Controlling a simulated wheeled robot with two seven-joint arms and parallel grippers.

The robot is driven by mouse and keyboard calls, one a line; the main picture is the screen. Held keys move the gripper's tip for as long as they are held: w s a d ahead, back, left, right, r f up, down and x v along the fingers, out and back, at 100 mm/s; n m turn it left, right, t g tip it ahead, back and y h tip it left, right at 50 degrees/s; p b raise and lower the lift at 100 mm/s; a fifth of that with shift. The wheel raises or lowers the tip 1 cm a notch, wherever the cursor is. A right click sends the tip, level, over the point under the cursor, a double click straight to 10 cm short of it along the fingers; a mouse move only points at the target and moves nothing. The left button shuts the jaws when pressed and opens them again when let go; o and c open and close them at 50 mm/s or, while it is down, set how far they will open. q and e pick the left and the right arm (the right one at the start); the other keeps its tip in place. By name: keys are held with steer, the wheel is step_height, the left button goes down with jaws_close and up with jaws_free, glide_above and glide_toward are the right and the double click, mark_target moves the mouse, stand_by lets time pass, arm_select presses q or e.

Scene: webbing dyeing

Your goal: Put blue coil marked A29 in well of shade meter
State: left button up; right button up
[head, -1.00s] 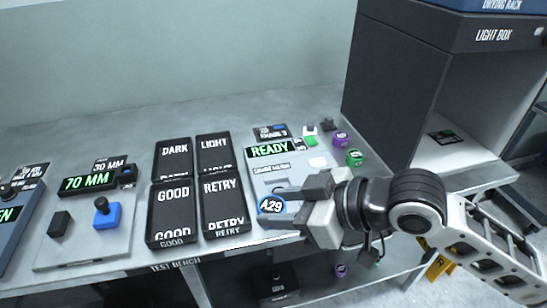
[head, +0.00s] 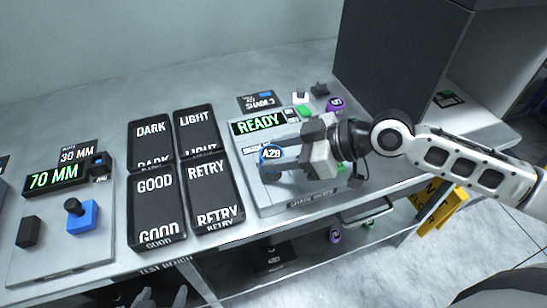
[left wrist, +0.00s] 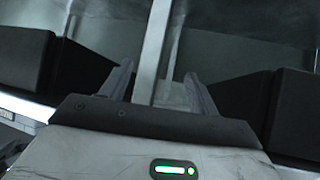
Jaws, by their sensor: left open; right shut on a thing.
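The blue coil marked A29 (head: 270,153) is in the head view, over the left part of the shade meter (head: 290,203). My right gripper (head: 282,163), its arm coming in from the right, is shut on the coil. The meter is a pale box with a green READY display (head: 259,123). Its well is hidden behind the gripper and coil, so I cannot tell whether the coil touches it. My left gripper (head: 163,297) is at the bottom edge of the head view, in front of the bench. In the left wrist view its fingers (left wrist: 158,88) are apart and empty.
Black trays marked DARK (head: 151,130), LIGHT (head: 193,120), GOOD (head: 156,185) and RETRY (head: 208,172) stand left of the meter. Further left is a 70 MM device (head: 55,178) with a blue block (head: 82,216). Purple (head: 335,104) and other small coils lie behind the meter.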

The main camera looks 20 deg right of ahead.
mark_target(257, 167)
steer(key=shift+w+d+f, duration=0.1)
steer(key=shift+w+f, duration=0.1)
steer(key=shift+f, duration=0.15)
steer(key=shift+f+b, duration=0.2)
steer(key=shift+b, duration=0.15)
steer(key=f+b, duration=0.3)
steer(key=shift+w+d+f, duration=0.1)
steer(key=shift+w+f, duration=0.2)
steer(key=shift+w, duration=0.05)
steer(key=shift+s+r, duration=0.1)
steer(key=shift+r, duration=0.1)
steer(key=shift+f, duration=0.3)
steer(key=o, duration=0.9)
steer(key=shift+r, duration=0.1)
arm_select(q)
steer(key=shift+w+d+f, duration=0.2)
steer(key=shift+d+f, duration=0.2)
steer(key=shift+f, duration=0.4)
arm_select(e)
steer(key=shift+o, duration=0.3)
steer(key=shift+r, duration=0.1)
